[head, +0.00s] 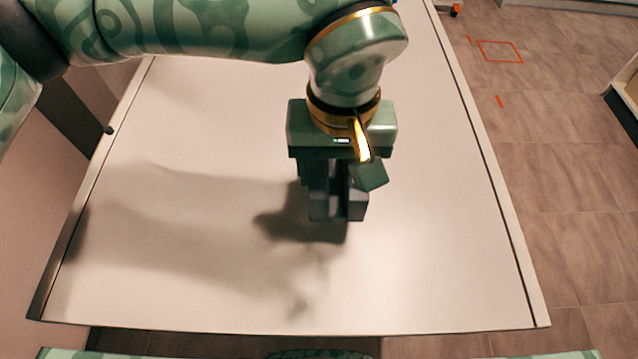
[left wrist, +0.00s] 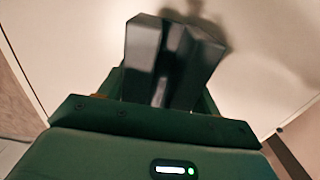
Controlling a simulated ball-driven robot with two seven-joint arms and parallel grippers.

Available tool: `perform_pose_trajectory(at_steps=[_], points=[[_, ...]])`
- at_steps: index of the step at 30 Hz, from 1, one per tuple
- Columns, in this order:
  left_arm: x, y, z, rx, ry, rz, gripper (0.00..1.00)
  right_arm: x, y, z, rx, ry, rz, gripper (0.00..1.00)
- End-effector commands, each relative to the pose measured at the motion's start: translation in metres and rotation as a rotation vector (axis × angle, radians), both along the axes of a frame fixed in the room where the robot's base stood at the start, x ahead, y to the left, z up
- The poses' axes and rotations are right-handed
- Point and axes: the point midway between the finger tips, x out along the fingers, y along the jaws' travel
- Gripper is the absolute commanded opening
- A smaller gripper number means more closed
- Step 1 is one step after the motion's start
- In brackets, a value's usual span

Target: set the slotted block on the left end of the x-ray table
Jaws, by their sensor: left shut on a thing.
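My left gripper (head: 338,178) comes down over the x-ray table (head: 430,265) and is shut on the slotted block (head: 322,207). My right gripper is not in view.
The pale tabletop is otherwise bare, with clear room on both sides and toward the near edge. A metal rail (head: 505,225) runs along its right side. Brown floor tiles (head: 570,200) with an orange marked square (head: 500,51) lie beyond.

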Motion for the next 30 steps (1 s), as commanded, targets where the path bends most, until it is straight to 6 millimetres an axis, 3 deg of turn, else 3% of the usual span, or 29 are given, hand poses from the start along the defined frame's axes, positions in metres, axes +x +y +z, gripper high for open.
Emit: perform_pose_trajectory(at_steps=[9,15,27,28,30], points=[[0.005,0.023,-0.029,-0.001,0.001,0.002,0.14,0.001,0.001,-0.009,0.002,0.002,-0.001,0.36],[0.004,0.021,-0.056,-0.002,0.002,-0.001,0.14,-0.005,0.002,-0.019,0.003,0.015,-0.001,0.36],[0.005,0.021,-0.059,-0.001,-0.002,0.0,0.14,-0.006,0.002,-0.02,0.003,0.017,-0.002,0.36],[0.004,0.021,-0.058,0.0,-0.002,0.0,0.72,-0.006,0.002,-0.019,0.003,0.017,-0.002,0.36],[0.004,0.021,-0.058,0.0,-0.002,0.0,0.85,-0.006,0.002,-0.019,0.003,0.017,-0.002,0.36]])
